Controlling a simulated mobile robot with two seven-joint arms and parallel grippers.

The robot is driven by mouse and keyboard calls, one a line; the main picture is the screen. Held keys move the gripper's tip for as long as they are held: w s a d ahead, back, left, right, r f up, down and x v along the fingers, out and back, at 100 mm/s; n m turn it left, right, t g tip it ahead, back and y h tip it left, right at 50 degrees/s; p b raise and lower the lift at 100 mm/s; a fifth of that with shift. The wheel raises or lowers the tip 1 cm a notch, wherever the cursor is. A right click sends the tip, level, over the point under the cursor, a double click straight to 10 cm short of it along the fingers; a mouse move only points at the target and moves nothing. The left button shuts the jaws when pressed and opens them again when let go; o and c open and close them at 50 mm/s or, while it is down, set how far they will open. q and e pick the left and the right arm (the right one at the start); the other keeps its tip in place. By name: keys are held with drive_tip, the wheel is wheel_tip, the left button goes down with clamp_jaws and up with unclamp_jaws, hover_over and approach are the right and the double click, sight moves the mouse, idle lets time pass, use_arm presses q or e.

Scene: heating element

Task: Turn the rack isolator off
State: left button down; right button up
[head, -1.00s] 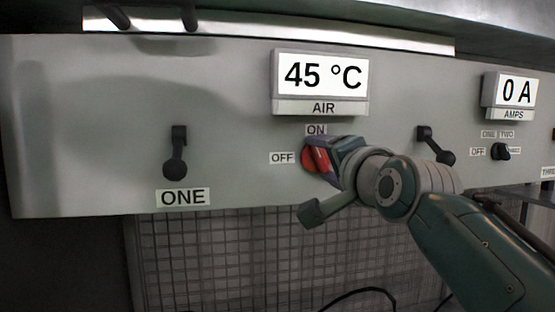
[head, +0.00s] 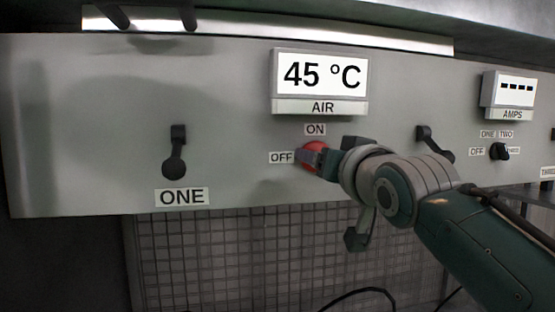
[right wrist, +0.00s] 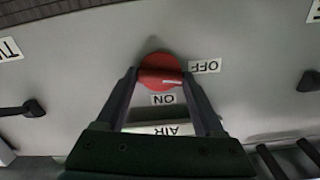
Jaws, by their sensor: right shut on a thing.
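The rack isolator is a round red knob (head: 312,151) on the grey panel, with an ON label (head: 315,130) above it and an OFF label (head: 282,158) to its left. My right gripper (head: 316,158) is shut on the knob's grip, which lies about level, in line with the OFF label. In the right wrist view the red knob (right wrist: 160,66) sits between my two fingertips (right wrist: 160,76), and a pale mark on it runs crosswise toward the OFF side. My fingers hide part of the knob in the head view. My left gripper is out of view.
An AIR display (head: 321,75) above reads 45 °C, and an AMPS display (head: 515,89) at right shows dashes. Dark levers (head: 174,155) stick out on both sides of the knob, one close behind my right arm. A small black selector (head: 499,151) is farther right. Wire mesh lies below.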

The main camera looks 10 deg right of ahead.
drive_tip(key=shift+n, duration=1.1)
drive_tip(key=shift+f, duration=0.1)
drive_tip(key=o, duration=1.4)
drive_tip(key=shift+s, duration=0.1)
drive_tip(key=shift+s+d+b, duration=0.15)
drive_tip(key=shift+s+b, duration=2.1)
drive_tip(key=shift+s, duration=2.6)
